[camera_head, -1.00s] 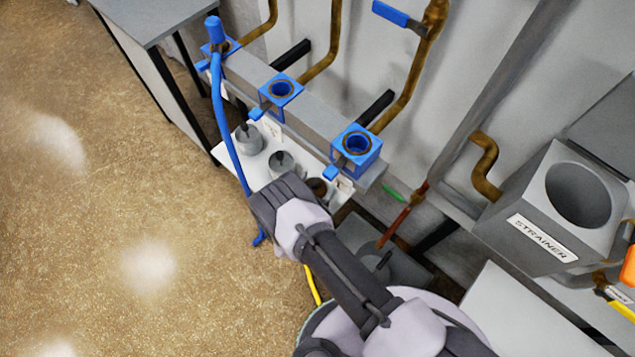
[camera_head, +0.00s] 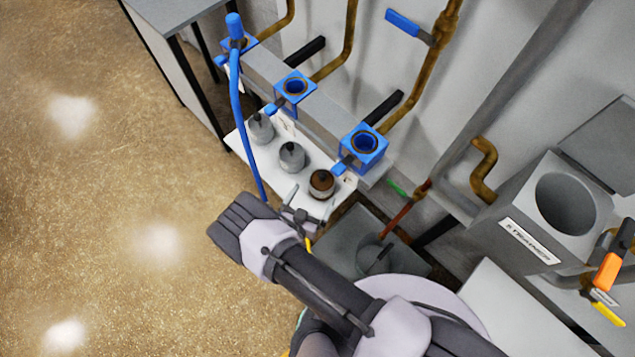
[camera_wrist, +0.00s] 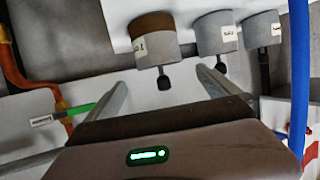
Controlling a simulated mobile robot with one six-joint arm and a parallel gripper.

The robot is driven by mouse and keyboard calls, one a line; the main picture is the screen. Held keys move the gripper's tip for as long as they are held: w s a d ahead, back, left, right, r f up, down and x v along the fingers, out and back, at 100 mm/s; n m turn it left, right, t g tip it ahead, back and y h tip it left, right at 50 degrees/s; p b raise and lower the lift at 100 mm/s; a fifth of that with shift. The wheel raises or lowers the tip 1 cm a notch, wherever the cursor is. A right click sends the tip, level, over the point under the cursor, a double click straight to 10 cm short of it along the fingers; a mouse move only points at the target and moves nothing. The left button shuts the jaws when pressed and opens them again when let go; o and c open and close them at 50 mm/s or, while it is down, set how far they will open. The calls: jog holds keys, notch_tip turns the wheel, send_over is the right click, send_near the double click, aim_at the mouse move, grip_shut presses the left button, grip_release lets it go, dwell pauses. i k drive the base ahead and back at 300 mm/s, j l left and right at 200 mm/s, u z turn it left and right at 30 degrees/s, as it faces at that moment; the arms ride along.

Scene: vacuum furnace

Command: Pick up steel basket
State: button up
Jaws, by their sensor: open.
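Three small knobbed cylinders stand in a row on a white shelf (camera_head: 244,150). Two are grey, the far one (camera_head: 261,127) and the middle one (camera_head: 292,156); the nearest has a rusty brown top (camera_head: 321,182). I cannot tell which is the steel basket, as their labels are too blurred to read. My gripper (camera_head: 310,203) is open and empty beside the brown-topped cylinder. In the wrist view, the brown-topped cylinder (camera_wrist: 154,40) and its black knob lie ahead between the fingers (camera_wrist: 162,80). The grey cylinders (camera_wrist: 215,33) (camera_wrist: 262,30) lie to its right.
Blue valve blocks (camera_head: 363,147) on a grey rail and brown pipes stand behind the shelf. A blue hose (camera_head: 239,120) hangs in front of it. A grey box marked strainer (camera_head: 530,232) is at right. The brown floor (camera_head: 100,200) at left is clear.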

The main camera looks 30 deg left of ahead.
aim_at(291, 153)
jog(key=k+l, duration=0.1)
jog(key=k, duration=0.9)
jog(key=l, duration=0.05)
